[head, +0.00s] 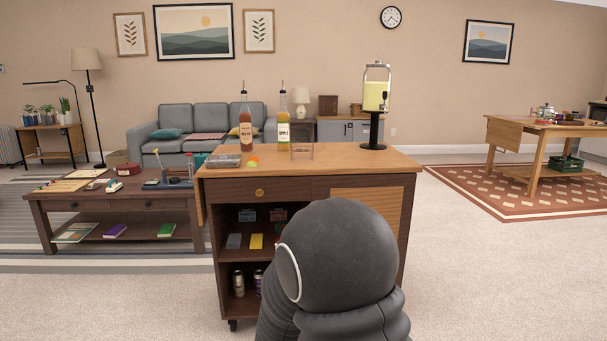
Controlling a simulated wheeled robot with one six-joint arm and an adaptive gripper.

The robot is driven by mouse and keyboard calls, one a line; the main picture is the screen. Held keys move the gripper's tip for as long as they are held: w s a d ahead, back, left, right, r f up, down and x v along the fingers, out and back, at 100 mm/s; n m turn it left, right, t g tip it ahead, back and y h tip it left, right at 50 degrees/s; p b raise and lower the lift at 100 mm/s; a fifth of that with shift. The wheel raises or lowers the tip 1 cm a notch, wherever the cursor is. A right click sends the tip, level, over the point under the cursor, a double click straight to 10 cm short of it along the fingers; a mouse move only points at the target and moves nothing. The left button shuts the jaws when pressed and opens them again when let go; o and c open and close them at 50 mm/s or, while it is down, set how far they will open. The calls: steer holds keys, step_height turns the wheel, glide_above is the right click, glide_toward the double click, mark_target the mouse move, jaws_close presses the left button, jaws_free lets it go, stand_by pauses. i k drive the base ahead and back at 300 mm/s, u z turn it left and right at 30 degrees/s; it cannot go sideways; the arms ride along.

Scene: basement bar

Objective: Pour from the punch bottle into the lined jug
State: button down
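A tall bottle with reddish-brown liquid, a pale label and a thin spout (246,138) stands upright on the cart's wooden top; its label is too small to read surely, but it looks like the punch bottle. My gripper is not in view; only a dark rounded part of my arm shows at the bottom, in front of the cart.
The cart (390,162) also holds a drink dispenser (375,95) at back right, a grey tray (222,161) at left and small orange and green items (252,162). A low table (120,200) stands left. Carpet is free at right; the cart top's front right is clear.

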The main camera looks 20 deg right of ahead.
mark_target(302, 130)
steer(key=u, duration=0.55)
steer(key=i, duration=1.05)
steer(key=z, duration=0.55)
